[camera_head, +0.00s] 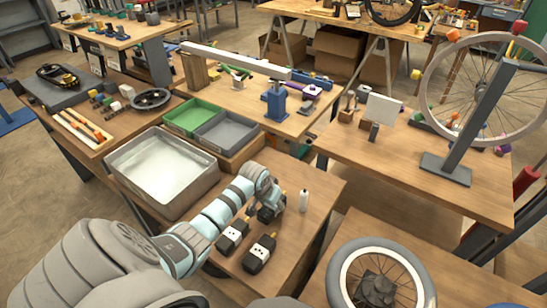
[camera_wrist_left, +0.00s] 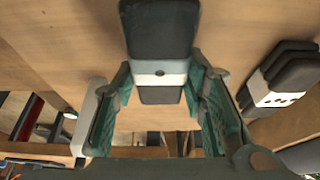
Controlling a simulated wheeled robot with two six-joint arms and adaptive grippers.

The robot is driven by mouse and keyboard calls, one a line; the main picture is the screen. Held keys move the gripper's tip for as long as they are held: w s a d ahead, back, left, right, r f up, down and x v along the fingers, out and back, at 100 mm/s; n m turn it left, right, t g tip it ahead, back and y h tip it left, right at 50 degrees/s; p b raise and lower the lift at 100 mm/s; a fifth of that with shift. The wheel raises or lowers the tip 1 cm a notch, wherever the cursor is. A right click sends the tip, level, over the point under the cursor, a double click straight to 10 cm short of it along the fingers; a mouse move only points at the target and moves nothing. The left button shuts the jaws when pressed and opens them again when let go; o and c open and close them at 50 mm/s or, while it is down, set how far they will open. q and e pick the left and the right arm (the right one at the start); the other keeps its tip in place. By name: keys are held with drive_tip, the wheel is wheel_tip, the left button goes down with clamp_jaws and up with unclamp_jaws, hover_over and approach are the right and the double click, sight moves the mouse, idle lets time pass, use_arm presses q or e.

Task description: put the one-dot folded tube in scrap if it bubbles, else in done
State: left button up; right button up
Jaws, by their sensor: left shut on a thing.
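A dark folded tube (camera_wrist_left: 160,30) with a white band and one dot is between the fingers of my left gripper (camera_wrist_left: 162,88) in the left wrist view. The gripper is shut on it. In the head view my left gripper (camera_head: 266,208) is low over the near table and mostly hides the tube; I cannot tell whether the tube touches the table. Two other dark folded tubes with white dotted bands, one (camera_head: 233,235) and another (camera_head: 259,254), stand nearer. A metal basin (camera_head: 124,180) of clear liquid is left of the gripper. My right gripper is not in view.
A green bin (camera_head: 193,115) and a grey bin (camera_head: 225,130) sit side by side behind the basin. A small white bottle (camera_head: 303,201) stands just right of the gripper. The table's right part is clear. A wheel (camera_head: 380,280) lies on the table at lower right.

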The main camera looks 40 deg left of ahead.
use_arm(q)
drive_tip(key=o, duration=1.4)
drive_tip(key=shift+r, duration=0.35)
drive_tip(key=shift+o, duration=0.2)
drive_tip(key=p+v, duration=0.4)
drive_tip(key=v, duration=0.7)
drive_tip(key=shift+r, duration=0.15)
wheel_tip(320, 180, up, 3)
drive_tip(key=s+p, duration=0.3)
drive_tip(key=p, duration=0.4)
drive_tip(key=b+x, duration=0.5)
drive_tip(key=x, duration=1)
drive_tip(key=shift+w+d+b, duration=0.1)
drive_tip(key=shift+d+b, duration=0.05)
drive_tip(key=shift+b, duration=0.25)
drive_tip(key=shift+w, duration=0.15)
